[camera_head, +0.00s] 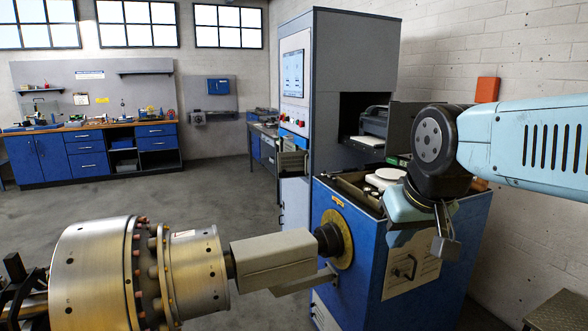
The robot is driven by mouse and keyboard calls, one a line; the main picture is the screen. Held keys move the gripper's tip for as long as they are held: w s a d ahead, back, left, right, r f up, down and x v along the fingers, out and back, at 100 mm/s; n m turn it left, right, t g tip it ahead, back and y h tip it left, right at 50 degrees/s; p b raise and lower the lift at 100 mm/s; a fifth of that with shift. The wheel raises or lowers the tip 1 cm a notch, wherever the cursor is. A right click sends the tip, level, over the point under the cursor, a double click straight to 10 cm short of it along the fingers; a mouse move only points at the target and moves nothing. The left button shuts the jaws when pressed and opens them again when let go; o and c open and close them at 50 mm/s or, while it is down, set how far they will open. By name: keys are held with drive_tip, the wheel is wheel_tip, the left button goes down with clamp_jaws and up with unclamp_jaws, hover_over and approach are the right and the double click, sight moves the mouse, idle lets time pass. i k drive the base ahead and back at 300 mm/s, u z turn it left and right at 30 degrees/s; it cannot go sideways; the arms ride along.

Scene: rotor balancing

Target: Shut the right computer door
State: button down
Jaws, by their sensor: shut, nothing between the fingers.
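The tall grey computer cabinet (340,60) stands right of centre, with a screen (293,75) on its front. A dark opening in its right side holds a grey printer-like unit (373,124). A dark grey panel (402,122) stands out at the right of this opening and looks like the right door, standing open. My arm hides part of it. My gripper (446,247) is shut and empty. It hangs in front of the blue machine, below and nearer than the panel, and appears apart from it.
The blue machine (470,240) has an open top with loose parts. A metal rotor (190,275) with a grey shaft housing (270,260) fills the lower left. An open drawer-like part (292,160) juts from the cabinet's left. An orange box (487,90) is on the wall.

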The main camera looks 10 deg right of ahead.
sight(292, 164)
drive_tip(key=u, duration=0.1)
drive_tip(key=i, duration=0.9)
drive_tip(key=k, duration=0.5)
drive_tip(key=u, duration=0.05)
drive_tip(key=i, duration=0.1)
drive_tip(key=u, duration=2.45)
drive_tip(key=k, duration=0.5)
drive_tip(key=z, duration=0.05)
